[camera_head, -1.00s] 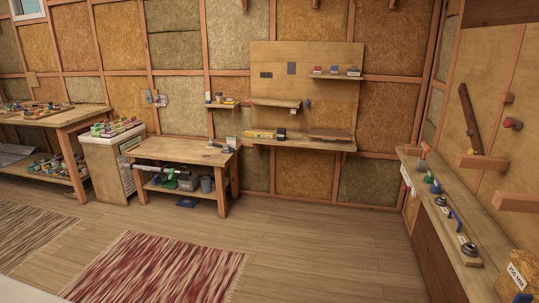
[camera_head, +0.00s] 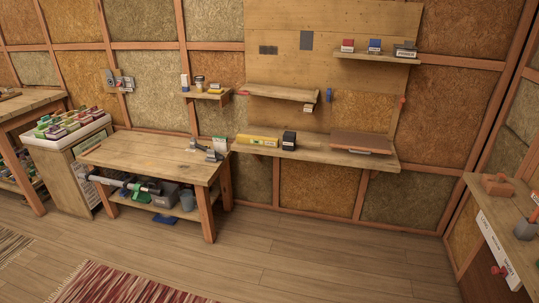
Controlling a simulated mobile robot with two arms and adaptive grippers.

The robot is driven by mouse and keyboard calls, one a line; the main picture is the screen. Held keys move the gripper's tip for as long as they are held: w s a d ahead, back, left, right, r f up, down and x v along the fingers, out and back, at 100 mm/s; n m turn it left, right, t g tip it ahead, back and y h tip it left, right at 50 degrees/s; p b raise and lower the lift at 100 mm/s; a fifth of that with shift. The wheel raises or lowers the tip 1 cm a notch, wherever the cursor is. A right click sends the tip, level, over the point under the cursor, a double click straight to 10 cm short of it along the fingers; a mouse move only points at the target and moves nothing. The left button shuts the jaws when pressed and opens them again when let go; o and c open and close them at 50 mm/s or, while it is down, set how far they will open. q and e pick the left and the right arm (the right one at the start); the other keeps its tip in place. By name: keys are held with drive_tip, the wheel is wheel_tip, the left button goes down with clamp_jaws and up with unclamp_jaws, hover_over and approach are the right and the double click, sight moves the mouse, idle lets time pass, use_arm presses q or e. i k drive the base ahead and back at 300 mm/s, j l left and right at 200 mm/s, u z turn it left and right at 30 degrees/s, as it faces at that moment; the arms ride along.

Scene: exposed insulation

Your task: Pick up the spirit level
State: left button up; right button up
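A long yellow bar (camera_head: 258,140) that looks like the spirit level lies flat on the left part of the lower wall shelf (camera_head: 312,153). It is small in the picture, so its vials and markings cannot be made out. A dark, box-like item (camera_head: 289,140) stands just right of it on the same shelf. Neither of my grippers shows in the head view.
A wooden workbench (camera_head: 140,152) stands left of the shelf, with metal tools at its right end. A flat brown piece (camera_head: 361,142) lies on the shelf's right part. A side bench (camera_head: 510,215) is at right. The wooden floor (camera_head: 330,255) below the shelf is clear.

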sight(241, 139)
drive_tip(key=i+j, duration=0.3)
drive_tip(key=i, duration=0.25)
drive_tip(key=i+j+z, duration=0.2)
drive_tip(key=i, duration=0.3)
drive_tip(key=i+j+z, duration=0.2)
drive_tip(key=i, duration=0.25)
drive_tip(key=i+j+z, duration=0.2)
drive_tip(key=i+j, duration=0.25)
